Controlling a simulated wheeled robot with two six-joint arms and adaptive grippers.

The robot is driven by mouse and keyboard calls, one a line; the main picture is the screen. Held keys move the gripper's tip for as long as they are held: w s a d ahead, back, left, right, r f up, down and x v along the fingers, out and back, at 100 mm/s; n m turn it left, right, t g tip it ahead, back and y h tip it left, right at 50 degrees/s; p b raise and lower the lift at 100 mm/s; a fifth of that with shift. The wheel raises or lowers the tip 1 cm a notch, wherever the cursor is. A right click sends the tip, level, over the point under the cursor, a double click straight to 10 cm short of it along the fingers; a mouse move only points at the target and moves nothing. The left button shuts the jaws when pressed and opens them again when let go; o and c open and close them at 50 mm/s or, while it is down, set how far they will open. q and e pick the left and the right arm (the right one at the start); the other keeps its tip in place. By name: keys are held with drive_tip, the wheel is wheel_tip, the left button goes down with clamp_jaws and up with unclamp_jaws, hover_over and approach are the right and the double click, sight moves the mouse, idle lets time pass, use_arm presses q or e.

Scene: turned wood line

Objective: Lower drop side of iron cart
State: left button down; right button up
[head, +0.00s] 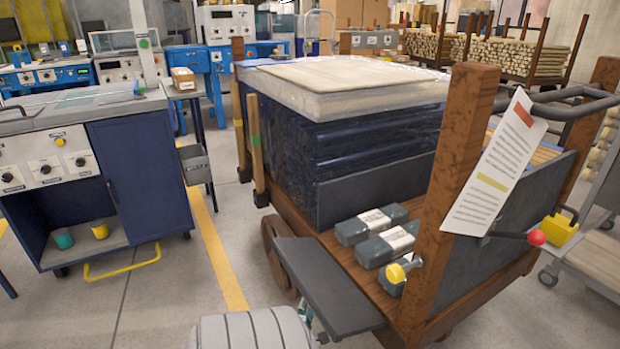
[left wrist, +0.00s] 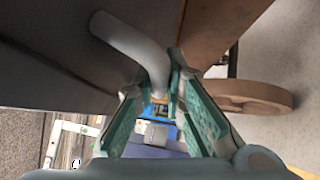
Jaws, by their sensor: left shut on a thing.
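The cart (head: 455,170) has brown wooden posts and a wooden bed. A dark grey side panel (head: 325,283) sticks outward from the bed's near left edge, sloping slightly. My left gripper (head: 305,310) is low beside this panel, mostly hidden by it and my arm. In the left wrist view, my left gripper (left wrist: 174,90) is shut on a bent grey handle (left wrist: 135,45) beneath a dark panel surface (left wrist: 50,60). Another dark panel (head: 380,185) stands upright before the wrapped stack. My right gripper is not in view.
Grey boxes (head: 385,245) lie on the bed near a yellow knob (head: 396,273). A red-knobbed lever (head: 536,237) and yellow padlock (head: 558,232) are at the right. A cart wheel (left wrist: 250,95) is close to my left gripper.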

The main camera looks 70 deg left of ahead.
use_arm(q)
drive_tip(key=shift+s+a, duration=0.1)
drive_tip(key=c, duration=1.7)
unclamp_jaws()
drive_tip(key=shift+o, duration=0.2)
drive_tip(key=v, duration=1.2)
